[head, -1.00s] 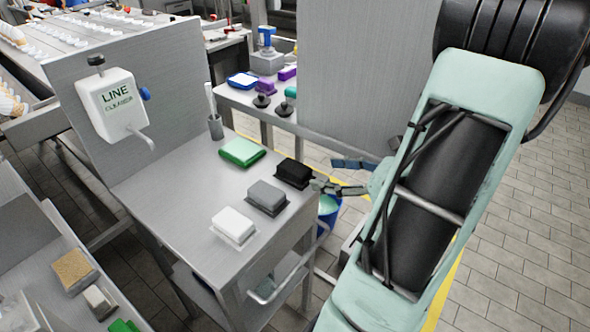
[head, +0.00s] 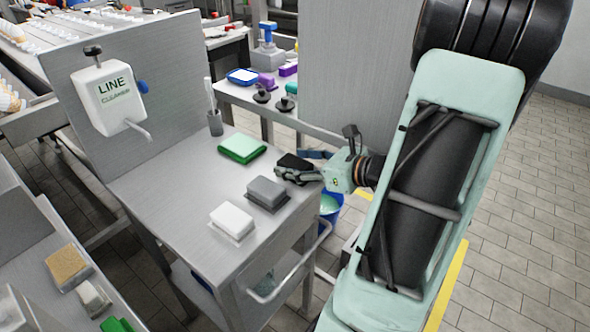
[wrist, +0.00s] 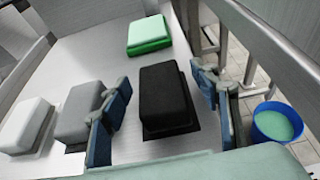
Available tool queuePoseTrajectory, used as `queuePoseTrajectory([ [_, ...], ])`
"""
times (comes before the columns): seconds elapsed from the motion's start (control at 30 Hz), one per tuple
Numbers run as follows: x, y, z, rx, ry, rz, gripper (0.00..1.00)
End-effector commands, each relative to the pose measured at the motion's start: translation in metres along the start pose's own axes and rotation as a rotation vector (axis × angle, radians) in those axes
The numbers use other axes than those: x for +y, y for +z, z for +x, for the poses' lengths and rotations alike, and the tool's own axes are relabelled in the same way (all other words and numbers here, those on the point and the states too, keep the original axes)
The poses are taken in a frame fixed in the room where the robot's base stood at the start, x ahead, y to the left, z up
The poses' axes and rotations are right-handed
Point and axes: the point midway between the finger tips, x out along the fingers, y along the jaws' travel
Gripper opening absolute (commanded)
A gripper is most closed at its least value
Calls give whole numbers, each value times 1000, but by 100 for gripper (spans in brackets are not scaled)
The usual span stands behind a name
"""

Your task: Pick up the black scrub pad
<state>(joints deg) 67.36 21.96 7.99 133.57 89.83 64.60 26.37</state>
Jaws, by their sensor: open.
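The black scrub pad (head: 294,163) lies on the steel cart top near its right edge, partly hidden by my gripper in the head view. In the wrist view the black scrub pad (wrist: 166,98) shows as a dark block on a thin dark base. My gripper (head: 297,164) is open at the pad. In the wrist view the blue-grey fingers of my gripper (wrist: 162,115) stand on either side of the pad, the left finger between it and the grey pad. The fingers look apart from the pad, and I see nothing held.
A grey pad (head: 267,190) and a white pad (head: 232,219) sit in a row with the black one. A green pad (head: 242,148) lies behind. A steel panel with a cleaner dispenser (head: 108,97) rises at the left. A blue bucket (wrist: 277,123) stands right, below.

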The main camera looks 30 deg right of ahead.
Motion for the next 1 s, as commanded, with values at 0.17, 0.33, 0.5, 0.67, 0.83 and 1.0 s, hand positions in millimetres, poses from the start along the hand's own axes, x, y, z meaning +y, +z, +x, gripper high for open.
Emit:
queuePoseTrajectory([
  [0.17, 0, 0, 2, 0, 0, 0, 56],
  [0.33, 0, 0, 2, 0, 0, 0, 46],
  [0.5, 0, 0, 2, 0, 0, 0, 27],
  [0.67, 0, 0, 2, 0, 0, 0, 22],
  [0.83, 0, 1, 2, -1, 0, 0, 22],
  [1.0, -1, 7, 0, -1, 1, -1, 22],
])
